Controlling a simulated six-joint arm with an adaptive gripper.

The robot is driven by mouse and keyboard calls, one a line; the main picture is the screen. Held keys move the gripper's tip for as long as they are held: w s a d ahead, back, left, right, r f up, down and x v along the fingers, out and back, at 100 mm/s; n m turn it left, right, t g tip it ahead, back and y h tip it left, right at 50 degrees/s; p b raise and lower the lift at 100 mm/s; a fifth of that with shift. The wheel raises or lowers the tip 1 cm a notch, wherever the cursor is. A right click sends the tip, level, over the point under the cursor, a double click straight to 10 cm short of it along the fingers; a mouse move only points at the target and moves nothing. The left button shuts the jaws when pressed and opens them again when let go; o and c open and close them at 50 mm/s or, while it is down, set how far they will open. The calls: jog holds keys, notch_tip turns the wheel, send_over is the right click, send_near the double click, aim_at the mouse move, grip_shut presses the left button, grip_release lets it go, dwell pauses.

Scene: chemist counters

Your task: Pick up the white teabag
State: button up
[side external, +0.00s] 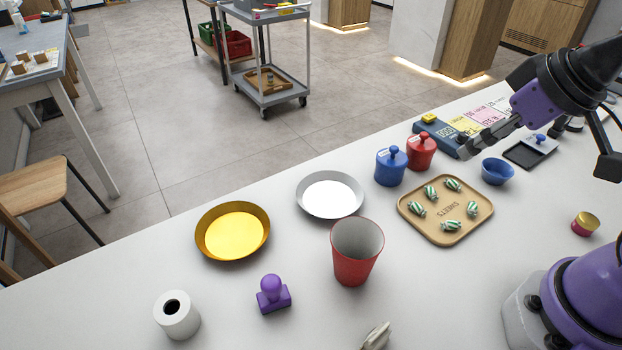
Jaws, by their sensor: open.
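A small pale, whitish object (376,336) lies on the white counter at the bottom edge, partly cut off by the frame. It may be the white teabag, but I cannot tell for sure. No other thing in view looks clearly like a teabag. My gripper (466,151) is at the upper right, above the back of the counter, open and empty. It is far from the pale object, up and to the right of it.
A red cup (354,262) stands behind the pale object, with a purple stamp (273,294) to the left. A sweets tray (415,227), blue bowl (497,172), red canister (421,153) and blue canister (390,168) are nearer my gripper. The front middle counter is mostly clear.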

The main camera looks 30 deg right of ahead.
jog(key=a+f+n+g+y, duration=0.2)
jog(key=f+n, duration=0.1)
jog(key=n, duration=0.1)
jog(key=s+a+f+n+g+y, duration=0.1)
jog(key=a+f+n+g+y, duration=0.1)
jog(key=f+n, duration=0.2)
jog(key=a+f+n+g+y, duration=0.2)
jog(key=f+n+g, duration=0.1)
jog(key=f+n, duration=0.1)
jog(key=shift+s+a+y, duration=0.3)
jog(key=shift+s+a, duration=0.1)
jog(key=n+y, duration=0.1)
jog(key=a+n+g+y, duration=0.1)
jog(key=s+a+n+y, duration=0.1)
jog(key=shift+a+f, duration=0.15)
jog(key=shift+f, duration=0.1)
jog(key=shift+s+a+r+n+g+y, duration=0.1)
jog(key=shift+a+n+g+y, duration=0.2)
jog(key=shift+y, duration=0.25)
jog(key=shift+s+a+r+n+g+y, duration=0.1)
jog(key=shift+a+n+y, duration=0.05)
jog(key=shift+n+y, duration=0.35)
send_near(372, 337)
jog(key=shift+s+a+f, duration=0.1)
jog(key=shift+a+f, duration=0.05)
jog(key=shift+f, duration=0.8)
jog(key=x, duration=0.5)
jog(key=shift+a+f, duration=0.1)
jog(key=shift+a, duration=0.3)
jog(key=c, duration=0.7)
